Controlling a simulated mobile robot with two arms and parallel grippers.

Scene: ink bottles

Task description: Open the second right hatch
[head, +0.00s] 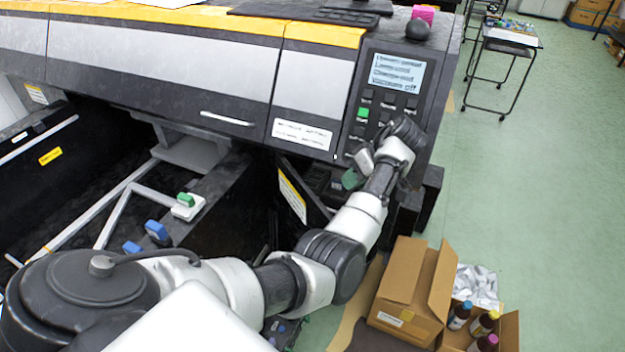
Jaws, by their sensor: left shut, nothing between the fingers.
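The large printer (180,68) fills the upper left. Below its right end, a dark hatch panel (291,193) with a yellow and white label stands at an angle and looks at least partly swung out. I cannot tell which numbered hatch it is. My left arm reaches across from the lower left. My left gripper (353,173) is shut and empty, just below the control panel and right of the dark panel. I cannot tell whether it touches anything. The arm hides part of the printer's lower right front. My right gripper is not in view.
A control panel (384,100) with a lit screen sits above my gripper. An open cardboard box (405,285) and a box with several bottles (480,325) stand on the floor at lower right. Green floor (530,170) is clear to the right; a small table (510,42) stands farther back.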

